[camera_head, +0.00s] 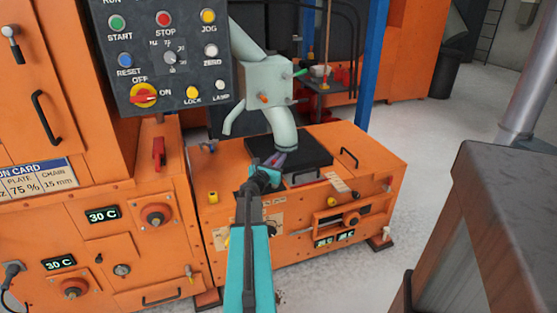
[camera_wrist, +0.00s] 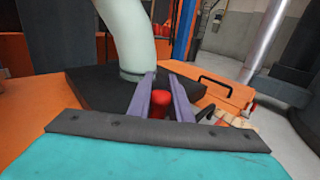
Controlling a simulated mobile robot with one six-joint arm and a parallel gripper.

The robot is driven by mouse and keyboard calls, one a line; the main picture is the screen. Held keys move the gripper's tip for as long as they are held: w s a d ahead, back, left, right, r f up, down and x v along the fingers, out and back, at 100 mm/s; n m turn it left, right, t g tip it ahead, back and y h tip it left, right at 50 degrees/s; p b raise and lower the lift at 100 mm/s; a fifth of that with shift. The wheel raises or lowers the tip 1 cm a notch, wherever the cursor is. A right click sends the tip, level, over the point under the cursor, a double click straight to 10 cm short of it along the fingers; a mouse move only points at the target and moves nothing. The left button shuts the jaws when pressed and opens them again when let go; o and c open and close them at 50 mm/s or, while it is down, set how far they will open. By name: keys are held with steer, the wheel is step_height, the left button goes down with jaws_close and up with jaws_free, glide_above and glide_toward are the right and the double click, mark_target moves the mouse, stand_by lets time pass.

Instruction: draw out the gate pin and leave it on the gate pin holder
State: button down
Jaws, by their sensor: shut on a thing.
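My gripper (camera_head: 277,159) is low over the orange machine top, beside the foot of the pale green spout. In the wrist view my gripper (camera_wrist: 164,84) has its two purple fingers closed about a red, round-ended piece, which I take to be the gate pin (camera_wrist: 158,104). The pin's far end is hidden behind the fingers, so I cannot tell whether it is seated or free. In the head view the arm and gripper hide the pin. I cannot pick out the gate pin holder with certainty.
The pale green spout (camera_head: 270,125) comes down onto a black plate (camera_head: 318,158) close beyond my gripper. A black handle (camera_head: 349,157) stands on the orange top to the right. The control panel (camera_head: 168,60) hangs at upper left. A grey cabinet (camera_head: 490,200) stands at right.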

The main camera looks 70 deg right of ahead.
steer(key=shift+r+p, duration=1.25)
steer(key=shift+r, duration=0.6)
step_height(320, 180, up, 4)
steer(key=p, duration=0.2)
steer(key=shift+p, duration=0.3)
stand_by(0.8)
